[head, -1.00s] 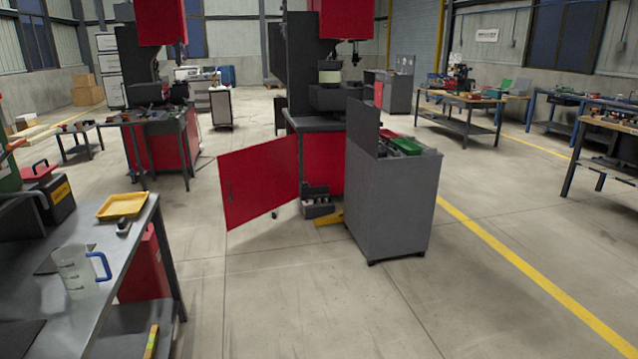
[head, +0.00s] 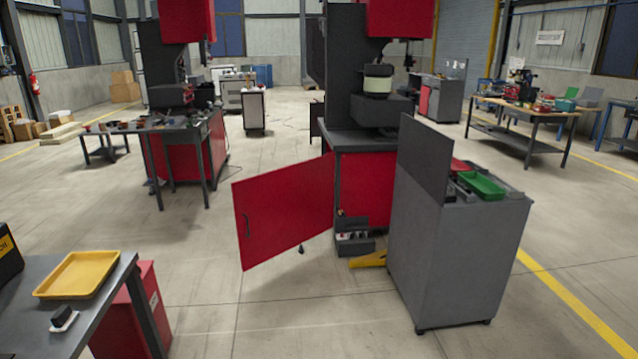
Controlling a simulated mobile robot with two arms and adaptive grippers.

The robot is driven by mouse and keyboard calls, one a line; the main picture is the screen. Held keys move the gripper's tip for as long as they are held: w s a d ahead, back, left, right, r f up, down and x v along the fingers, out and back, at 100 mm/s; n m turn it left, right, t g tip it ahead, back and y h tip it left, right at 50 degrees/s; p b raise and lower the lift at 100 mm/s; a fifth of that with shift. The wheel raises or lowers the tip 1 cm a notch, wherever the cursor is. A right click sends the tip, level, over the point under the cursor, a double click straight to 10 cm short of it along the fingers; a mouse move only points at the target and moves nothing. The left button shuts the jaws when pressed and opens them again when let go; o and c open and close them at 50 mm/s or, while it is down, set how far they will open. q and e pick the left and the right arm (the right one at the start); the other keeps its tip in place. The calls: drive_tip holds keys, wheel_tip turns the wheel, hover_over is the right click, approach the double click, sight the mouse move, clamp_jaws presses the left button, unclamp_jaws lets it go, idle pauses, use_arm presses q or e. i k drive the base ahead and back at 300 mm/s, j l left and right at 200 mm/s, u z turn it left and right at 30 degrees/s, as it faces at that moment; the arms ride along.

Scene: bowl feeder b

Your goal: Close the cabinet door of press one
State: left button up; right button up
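The red cabinet door (head: 285,212) stands wide open at the centre of the head view. It is swung out to the left from the base of a red and dark grey press (head: 372,185). A dark handle (head: 246,226) shows near the door's free left edge. Part of the press's red cabinet base shows right of the door's hinge side. The grey cart beside it hides the right part of that base. Neither of my grippers is in view.
A grey cart (head: 455,250) with green and red trays stands close right of the press. A foot pedal (head: 354,243) and a yellow piece (head: 368,260) lie on the floor. A bench with a yellow tray (head: 78,274) is at lower left. Floor before the door is clear.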

sight(276, 211)
drive_tip(key=i+u, duration=0.25)
drive_tip(key=i, duration=1.55)
